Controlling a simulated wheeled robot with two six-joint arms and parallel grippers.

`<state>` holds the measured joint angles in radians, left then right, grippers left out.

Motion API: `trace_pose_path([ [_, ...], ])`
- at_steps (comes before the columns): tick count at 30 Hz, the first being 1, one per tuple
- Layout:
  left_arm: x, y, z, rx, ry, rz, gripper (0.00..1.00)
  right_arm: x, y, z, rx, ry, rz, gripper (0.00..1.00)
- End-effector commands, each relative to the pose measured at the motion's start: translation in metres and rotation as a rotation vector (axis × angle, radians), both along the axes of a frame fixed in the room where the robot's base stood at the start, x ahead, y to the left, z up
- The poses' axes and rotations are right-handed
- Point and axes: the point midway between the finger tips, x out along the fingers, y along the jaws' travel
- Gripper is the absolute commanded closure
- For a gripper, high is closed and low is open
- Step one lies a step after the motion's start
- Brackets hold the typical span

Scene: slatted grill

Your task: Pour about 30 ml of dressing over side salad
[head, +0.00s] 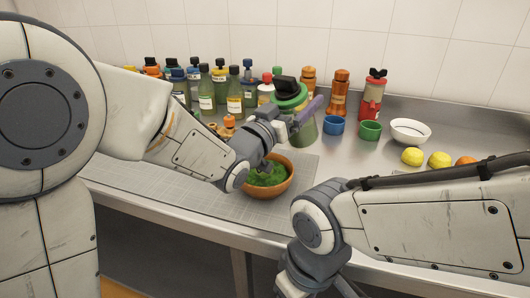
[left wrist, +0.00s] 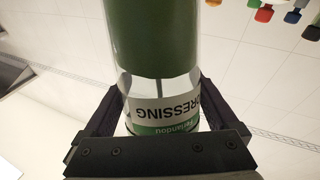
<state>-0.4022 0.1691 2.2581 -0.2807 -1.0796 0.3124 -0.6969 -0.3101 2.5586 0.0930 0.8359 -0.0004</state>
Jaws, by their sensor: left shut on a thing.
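A brown bowl (head: 284,189) holds green leafy salad (head: 266,174) and stands on the grey mat. My left gripper (head: 297,120) is behind and above the bowl, shut on the dressing bottle. In the left wrist view, the bottle (left wrist: 160,40) sits between the fingers (left wrist: 160,115). It shows green contents, a clear band and a white and green label reading DRESSING, upside down in this view. In the head view the wrist and fingers partly cover the bottle, so its outline is unclear. My right arm is at the lower right; its gripper lies outside the picture.
Several bottles (head: 206,95) stand along the back wall. A blue cup (head: 334,126), a green cup (head: 370,131), a white bowl (head: 410,132) and yellow lemons (head: 438,160) stand to the right. The mat (head: 225,200) is clear in front of the bowl.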

Motion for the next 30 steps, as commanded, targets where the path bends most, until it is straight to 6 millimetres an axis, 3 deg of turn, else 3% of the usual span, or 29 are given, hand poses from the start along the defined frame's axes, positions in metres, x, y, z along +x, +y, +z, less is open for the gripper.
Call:
trace_pose_path([
  [5,0.002,-0.002,-0.001,0.019,0.011,0.001,1.0,-0.001,0.0,0.004,-0.001,0.002,0.0,0.43],
  [21,0.016,-0.024,-0.009,0.248,0.172,0.008,1.0,0.0,0.0,0.071,-0.001,0.002,0.0,0.43],
  [30,0.02,-0.03,-0.018,0.327,0.229,0.012,1.0,0.0,0.0,0.088,-0.001,0.002,0.0,0.43],
])
